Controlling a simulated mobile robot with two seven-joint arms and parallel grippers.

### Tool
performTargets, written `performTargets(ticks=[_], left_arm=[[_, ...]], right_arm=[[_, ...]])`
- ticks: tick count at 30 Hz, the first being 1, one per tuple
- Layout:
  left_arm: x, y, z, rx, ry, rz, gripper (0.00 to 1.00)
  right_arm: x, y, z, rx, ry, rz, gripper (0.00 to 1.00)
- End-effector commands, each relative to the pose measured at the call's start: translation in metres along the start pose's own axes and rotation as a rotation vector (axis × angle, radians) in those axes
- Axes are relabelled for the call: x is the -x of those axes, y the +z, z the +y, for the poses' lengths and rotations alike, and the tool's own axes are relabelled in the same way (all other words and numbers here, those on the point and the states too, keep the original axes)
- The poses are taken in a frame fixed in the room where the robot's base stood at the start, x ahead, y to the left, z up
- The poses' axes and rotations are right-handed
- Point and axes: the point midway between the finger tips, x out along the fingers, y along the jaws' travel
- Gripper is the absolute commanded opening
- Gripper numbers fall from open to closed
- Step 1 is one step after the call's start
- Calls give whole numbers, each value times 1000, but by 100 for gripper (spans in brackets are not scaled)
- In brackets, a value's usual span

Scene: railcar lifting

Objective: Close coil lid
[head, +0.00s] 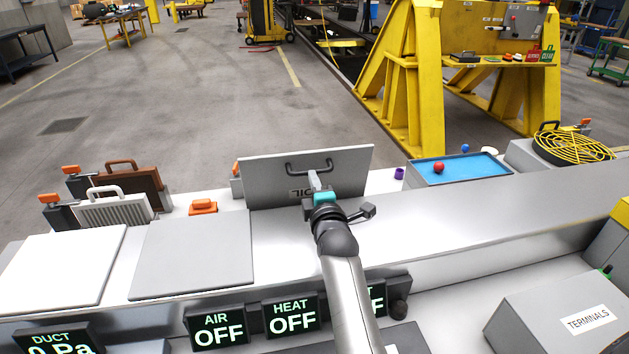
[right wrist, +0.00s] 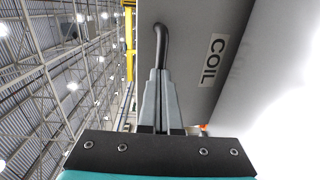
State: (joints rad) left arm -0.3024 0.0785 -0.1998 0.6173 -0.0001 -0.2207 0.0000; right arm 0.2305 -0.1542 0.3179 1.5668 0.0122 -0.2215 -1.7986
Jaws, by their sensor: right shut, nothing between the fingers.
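The coil lid (head: 350,185) is a grey panel standing raised, tilted steeply up, behind the white bench top. It has a dark bar handle (head: 309,165) and a label reading COIL, upside down in the head view. My right gripper (head: 314,180) is in front of the lid, just below the handle. In the right wrist view, the gripper's two fingers (right wrist: 160,78) are shut together with nothing between them, and the handle (right wrist: 162,45) appears just past their tips. The lid (right wrist: 200,25) fills the upper right there. I cannot tell whether the fingers touch it. My left gripper is out of view.
Two closed flat covers (head: 190,255) lie left of the lid. Filter-like panels with handles (head: 115,205) and orange latches stand further left. A blue tray (head: 460,170) with a red ball and a yellow fan guard (head: 575,145) are to the right. OFF displays (head: 292,315) line the front.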

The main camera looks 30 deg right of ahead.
Motion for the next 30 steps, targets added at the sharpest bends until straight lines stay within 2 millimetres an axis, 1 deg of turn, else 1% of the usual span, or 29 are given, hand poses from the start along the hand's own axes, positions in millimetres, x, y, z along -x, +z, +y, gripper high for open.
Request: performTargets(ticks=[1, 5, 12, 16, 19, 21, 27, 30], left_arm=[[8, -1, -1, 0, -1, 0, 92], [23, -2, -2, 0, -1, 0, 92], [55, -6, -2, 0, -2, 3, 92], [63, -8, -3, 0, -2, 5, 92], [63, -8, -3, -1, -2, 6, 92], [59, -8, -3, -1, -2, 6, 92], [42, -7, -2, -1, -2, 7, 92], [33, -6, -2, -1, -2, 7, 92]], right_arm=[[-3, 0, 6, 1, -12, 0, 0], [-13, 0, 15, 2, -61, 0, 0], [-43, 0, 29, 6, -199, 0, 0], [-62, 1, 34, 9, -287, -2, 0], [-78, 1, 35, 10, -356, -3, 0], [-88, 1, 33, 11, -390, -3, 0], [-111, 0, 32, 8, -384, -3, 0], [-120, 0, 31, 7, -383, -2, 0]])
